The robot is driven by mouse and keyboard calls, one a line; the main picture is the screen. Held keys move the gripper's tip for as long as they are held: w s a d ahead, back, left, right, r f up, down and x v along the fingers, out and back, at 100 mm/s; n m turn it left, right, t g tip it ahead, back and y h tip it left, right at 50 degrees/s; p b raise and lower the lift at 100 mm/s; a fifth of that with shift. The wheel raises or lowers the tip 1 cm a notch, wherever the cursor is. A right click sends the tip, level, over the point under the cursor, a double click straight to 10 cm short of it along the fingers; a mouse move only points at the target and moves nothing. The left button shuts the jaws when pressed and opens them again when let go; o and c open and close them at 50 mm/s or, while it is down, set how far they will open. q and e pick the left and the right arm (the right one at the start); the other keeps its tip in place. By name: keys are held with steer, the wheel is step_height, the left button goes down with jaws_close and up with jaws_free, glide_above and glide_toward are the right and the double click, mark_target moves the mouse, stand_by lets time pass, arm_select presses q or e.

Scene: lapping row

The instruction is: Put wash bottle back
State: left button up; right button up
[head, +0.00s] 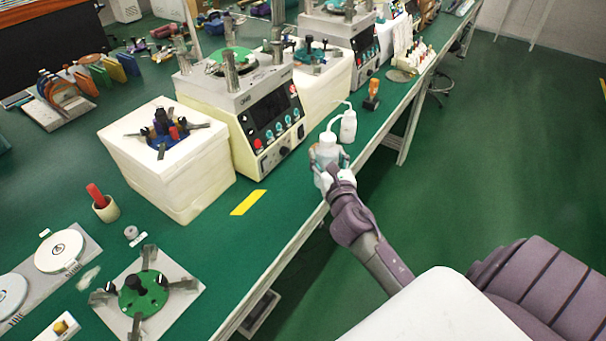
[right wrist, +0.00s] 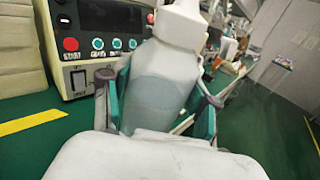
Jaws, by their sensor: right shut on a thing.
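A white wash bottle (head: 327,149) with a bent spout stands upright in my right gripper (head: 329,174), near the front edge of the green bench. In the right wrist view the bottle (right wrist: 158,88) fills the space between the two fingers of the right gripper (right wrist: 160,100), which are shut on its body. Whether its base touches the bench is hidden by the gripper. A second white wash bottle (head: 348,127) stands on the bench just behind it. My left gripper is in neither view.
A lapping machine (head: 262,128) with a control panel stands left of the held bottle. A yellow tape strip (head: 248,202) lies on the green bench (head: 225,250). A white block (head: 165,175) and an orange-topped bottle (head: 373,88) are nearby. Floor is clear at right.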

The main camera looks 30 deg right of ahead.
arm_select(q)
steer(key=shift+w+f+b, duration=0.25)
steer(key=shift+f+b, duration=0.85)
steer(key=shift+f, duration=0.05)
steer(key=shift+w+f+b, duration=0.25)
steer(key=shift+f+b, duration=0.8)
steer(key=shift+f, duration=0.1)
arm_select(e)
steer(key=shift+w+a+f, duration=0.4)
steer(key=shift+w+f, duration=0.85)
steer(key=shift+f, duration=0.2)
steer(key=shift+w+a+f, duration=0.35)
steer(key=shift+w+f, duration=0.95)
steer(key=shift+f, duration=0.1)
steer(key=shift+w+a+f, duration=0.4)
steer(key=shift+w+f, duration=0.85)
steer(key=shift+f, duration=0.2)
steer(key=shift+f, duration=0.2)
steer(key=o, duration=1.4)
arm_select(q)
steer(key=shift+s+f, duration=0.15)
arm_select(e)
steer(key=shift+s, duration=0.1)
steer(key=shift+r, duration=0.15)
